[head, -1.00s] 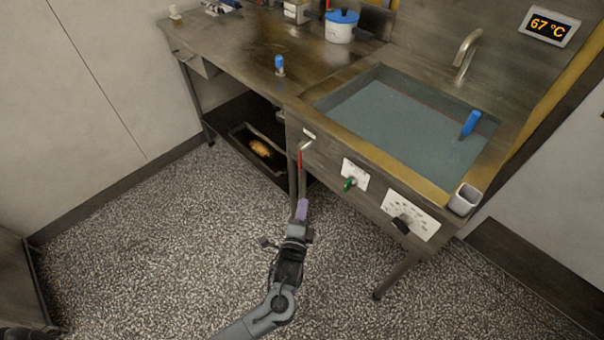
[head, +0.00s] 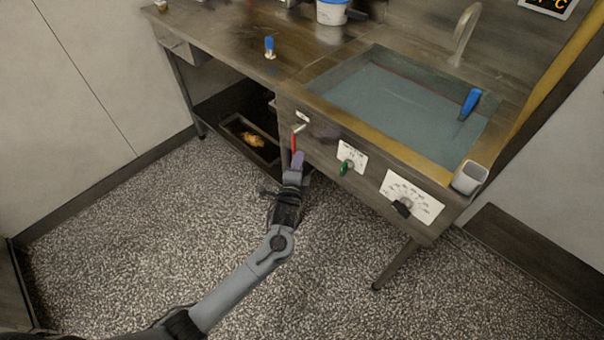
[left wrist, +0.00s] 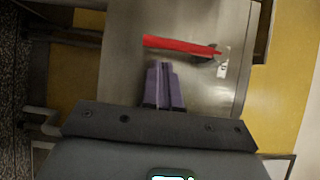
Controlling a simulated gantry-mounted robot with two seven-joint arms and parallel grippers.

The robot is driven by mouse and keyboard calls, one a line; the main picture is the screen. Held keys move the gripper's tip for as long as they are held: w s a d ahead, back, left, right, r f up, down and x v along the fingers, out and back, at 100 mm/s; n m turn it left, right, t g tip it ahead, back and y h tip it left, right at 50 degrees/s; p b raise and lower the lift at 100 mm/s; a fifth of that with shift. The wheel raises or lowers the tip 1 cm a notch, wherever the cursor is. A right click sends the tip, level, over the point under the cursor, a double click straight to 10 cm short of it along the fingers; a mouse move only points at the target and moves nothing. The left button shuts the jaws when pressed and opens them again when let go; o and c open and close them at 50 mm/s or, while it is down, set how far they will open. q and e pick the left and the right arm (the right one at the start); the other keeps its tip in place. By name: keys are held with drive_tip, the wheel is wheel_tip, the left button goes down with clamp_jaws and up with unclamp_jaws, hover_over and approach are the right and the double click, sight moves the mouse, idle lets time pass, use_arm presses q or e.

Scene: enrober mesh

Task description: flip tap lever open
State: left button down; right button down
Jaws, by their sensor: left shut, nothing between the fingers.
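The red tap lever (head: 294,143) hangs down from its small metal pivot on the front panel of the sink unit, near the panel's left end. In the left wrist view the lever (left wrist: 180,45) lies across the picture, just beyond the fingertips. My left gripper (head: 298,158) has purple fingers and is at the lever's lower end. The fingers (left wrist: 163,66) are shut together with nothing between them. I cannot tell whether they touch the lever. My right gripper is not in view.
The front panel (head: 325,137) also carries a green-handled control (head: 346,167) and a black dial knob (head: 402,207). The sink basin (head: 400,105) above holds grey-blue liquid and a blue-handled tool (head: 470,103). The floor in front is clear.

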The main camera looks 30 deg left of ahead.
use_arm(q)
drive_tip(key=shift+w+a, duration=0.2)
drive_tip(key=shift+a, duration=0.45)
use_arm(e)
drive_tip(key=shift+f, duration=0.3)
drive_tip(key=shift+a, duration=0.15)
